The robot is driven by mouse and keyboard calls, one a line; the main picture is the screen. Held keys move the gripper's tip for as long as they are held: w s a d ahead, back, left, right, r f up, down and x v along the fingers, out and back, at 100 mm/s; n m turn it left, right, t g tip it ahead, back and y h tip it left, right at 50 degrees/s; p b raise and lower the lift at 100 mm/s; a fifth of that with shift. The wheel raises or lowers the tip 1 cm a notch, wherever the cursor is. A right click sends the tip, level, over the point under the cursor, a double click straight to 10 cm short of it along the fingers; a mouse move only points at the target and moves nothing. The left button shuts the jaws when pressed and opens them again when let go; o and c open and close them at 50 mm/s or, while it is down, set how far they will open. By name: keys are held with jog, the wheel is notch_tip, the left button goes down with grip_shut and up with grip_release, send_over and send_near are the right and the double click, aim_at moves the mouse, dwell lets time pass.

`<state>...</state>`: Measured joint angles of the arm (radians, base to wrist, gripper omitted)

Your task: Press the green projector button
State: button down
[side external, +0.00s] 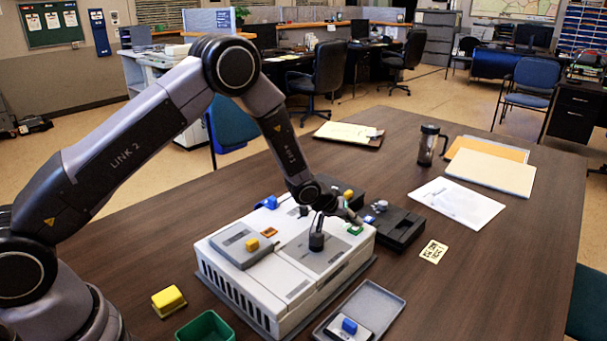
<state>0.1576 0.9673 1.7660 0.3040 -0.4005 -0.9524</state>
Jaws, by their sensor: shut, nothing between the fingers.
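A pale grey box-shaped unit (285,287), likely the projector, sits on the table with several coloured parts on top. A small green button (355,230) shows near its right back corner. My gripper (356,220) is shut and empty, pointing down to the right, with its tip just above or at the green button. I cannot tell whether the tip touches it. The gripper partly hides the button.
A black device (396,226) stands close behind and right of the unit. A grey tray (388,297) with a blue-topped block, a green bin (205,328) and a yellow block (168,300) are in front. The right front tabletop is clear.

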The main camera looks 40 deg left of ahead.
jog(key=shift+r, duration=0.2)
jog(key=shift+r, duration=3)
notch_tip(320, 180, up, 12)
jog(key=m+y, duration=0.1)
jog(key=y, duration=0.1)
send_over(354, 230)
jog(key=s+a, duration=0.5)
jog(key=s, duration=0.1)
jog(key=s+a+r+m+g+y, duration=0.1)
jog(key=s+a+r, duration=0.4)
jog(key=s+r, duration=0.6)
jog(key=s+a+m+g, duration=0.1)
jog(key=s+m+g, duration=0.1)
jog(key=s, duration=2.3)
jog(key=shift+s+a+m, duration=0.3)
jog(key=shift+s+m, duration=0.05)
jog(key=shift+m, duration=0.35)
